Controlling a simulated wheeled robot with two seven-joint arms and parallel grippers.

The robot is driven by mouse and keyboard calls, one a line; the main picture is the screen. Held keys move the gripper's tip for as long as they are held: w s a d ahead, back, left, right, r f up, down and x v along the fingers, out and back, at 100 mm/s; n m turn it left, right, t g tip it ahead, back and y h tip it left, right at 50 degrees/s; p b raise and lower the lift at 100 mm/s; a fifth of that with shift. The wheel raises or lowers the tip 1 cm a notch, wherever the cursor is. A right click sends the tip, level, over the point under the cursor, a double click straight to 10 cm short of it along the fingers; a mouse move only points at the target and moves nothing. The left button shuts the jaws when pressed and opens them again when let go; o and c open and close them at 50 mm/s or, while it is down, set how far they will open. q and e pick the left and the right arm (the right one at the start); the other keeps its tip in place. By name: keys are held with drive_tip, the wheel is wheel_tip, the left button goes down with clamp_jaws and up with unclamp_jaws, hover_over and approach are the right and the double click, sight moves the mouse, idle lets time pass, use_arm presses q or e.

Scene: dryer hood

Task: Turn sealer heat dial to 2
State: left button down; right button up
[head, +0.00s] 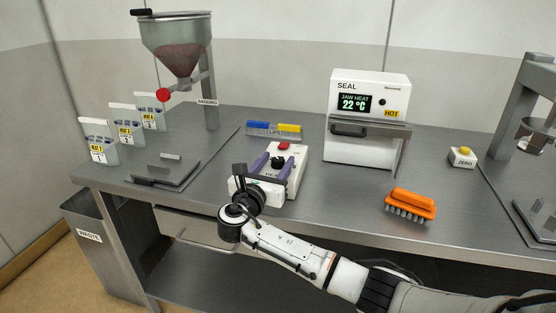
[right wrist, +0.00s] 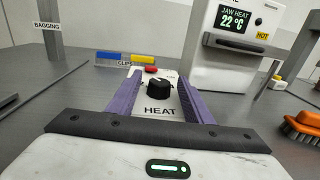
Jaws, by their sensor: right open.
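The heat control box (head: 296,155) is white and stands on the steel bench in front of the sealer. Its black heat dial (right wrist: 160,90) sits above the word HEAT, with a red button (right wrist: 151,69) behind it. The dial (head: 277,162) also shows in the head view. My right gripper (head: 272,163) is open, with its purple fingers to either side of the dial, apart from it in the right wrist view. The white sealer (head: 367,95) has a display reading JAW HEAT 22 °C. The dial's number marks are too small to read. My left gripper is not in view.
Behind the box lies a clip holder (head: 274,129) with blue and yellow clips. An orange brush (head: 410,203) lies to the right, and a ZERO button box (head: 462,157) stands farther right. A bagging hopper (head: 177,48) stands at the back left.

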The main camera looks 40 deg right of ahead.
drive_tip(key=v, duration=0.8)
drive_tip(key=shift+s+a+r, duration=0.1)
drive_tip(key=shift+s+a, duration=0.1)
drive_tip(key=shift+a, duration=0.05)
